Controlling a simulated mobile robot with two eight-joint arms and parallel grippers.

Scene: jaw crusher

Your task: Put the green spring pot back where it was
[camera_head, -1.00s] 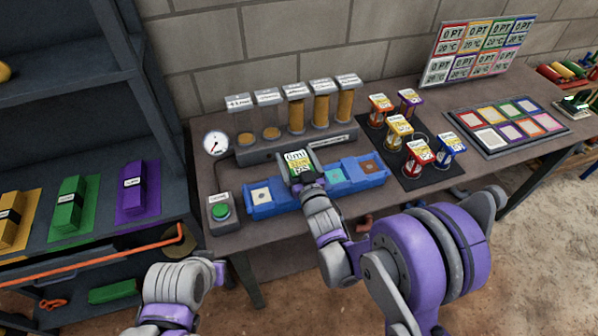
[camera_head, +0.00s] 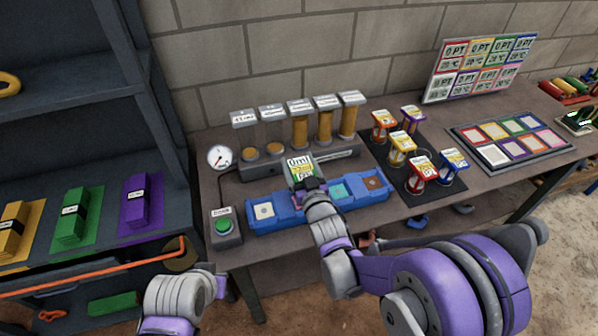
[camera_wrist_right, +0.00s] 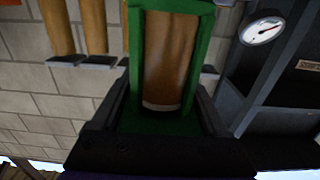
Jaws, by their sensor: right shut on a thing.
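The green spring pot (camera_head: 300,169) has a white and yellow label on top, and its green frame around a tan cylinder fills the middle of the right wrist view (camera_wrist_right: 170,60). My right gripper (camera_head: 308,187) is shut on it and holds it over the middle of the blue tray (camera_head: 262,223), in front of the tube rack. The pot and gripper hide part of the tray. Several similar pots, including a yellow one (camera_head: 402,149) and a blue one (camera_head: 453,166), stand on the black mat (camera_head: 382,157). A pale ring shows on the mat's right side.
The tube rack (camera_head: 254,171) and a round gauge (camera_head: 220,157) stand behind the tray. A green button box (camera_head: 224,228) is at its left. A colour-square board (camera_head: 510,142) lies right of the mat, with a sign panel (camera_head: 478,68) behind.

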